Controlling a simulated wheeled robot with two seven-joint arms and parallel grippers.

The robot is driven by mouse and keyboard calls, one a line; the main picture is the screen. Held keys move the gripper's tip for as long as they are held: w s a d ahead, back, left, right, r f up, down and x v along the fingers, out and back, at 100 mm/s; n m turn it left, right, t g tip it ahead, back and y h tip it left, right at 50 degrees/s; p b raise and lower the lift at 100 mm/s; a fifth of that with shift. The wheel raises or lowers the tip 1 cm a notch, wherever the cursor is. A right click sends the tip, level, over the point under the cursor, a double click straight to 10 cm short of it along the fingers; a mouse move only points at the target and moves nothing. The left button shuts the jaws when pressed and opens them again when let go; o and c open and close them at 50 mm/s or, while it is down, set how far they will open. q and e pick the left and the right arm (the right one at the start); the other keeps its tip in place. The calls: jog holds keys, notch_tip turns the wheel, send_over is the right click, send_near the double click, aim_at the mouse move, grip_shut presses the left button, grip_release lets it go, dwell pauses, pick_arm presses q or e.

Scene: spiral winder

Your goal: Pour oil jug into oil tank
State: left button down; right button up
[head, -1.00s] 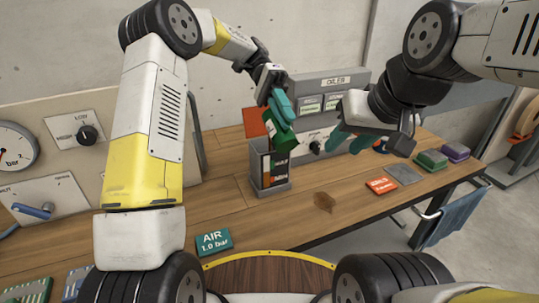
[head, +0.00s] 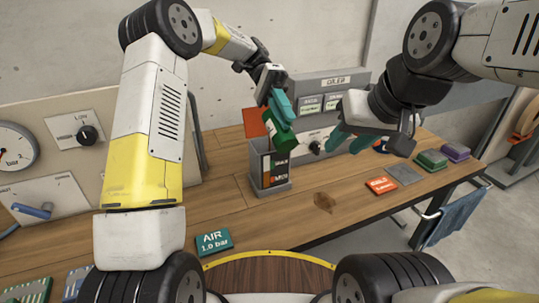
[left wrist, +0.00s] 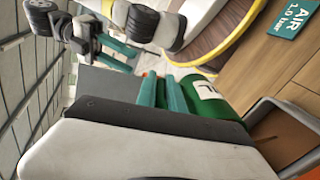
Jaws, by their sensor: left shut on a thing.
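The green oil jug (head: 279,137) is held tilted above the grey oil tank (head: 257,180). My left gripper (head: 281,106) is shut on the jug with its teal fingers. In the left wrist view the jug (left wrist: 217,97) shows a white label beside the fingers (left wrist: 168,95), and the tank's grey rim (left wrist: 262,112) lies close to it. The tank is open-topped, with a dark gauge strip and labels on its front. I cannot make out oil flowing from the jug. My right gripper (head: 350,140) is open and empty, right of the tank.
A grey OILER panel (head: 336,82) with a knob stands behind the tank. An orange-red plate (head: 254,122) rises at the tank's back. An AIR sign (head: 214,242), a red card (head: 381,186) and a brown patch (head: 324,202) are on the bench. The front middle is mostly clear.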

dwell(0.5)
pick_arm(q)
jog(key=shift+w+a+g, duration=0.15)
jog(key=shift+w+g, duration=0.15)
jog(key=shift+f, duration=0.1)
dwell(1.4)
jog(key=shift+w+a+g+h, duration=0.15)
jog(key=shift+w+g+h, duration=0.2)
jog(key=shift+g, duration=0.15)
jog(key=shift+f, duration=0.15)
dwell(1.2)
jog(key=shift+w+a+g, duration=0.15)
jog(key=shift+w+g, duration=0.2)
jog(key=shift+g, duration=0.05)
dwell(1.4)
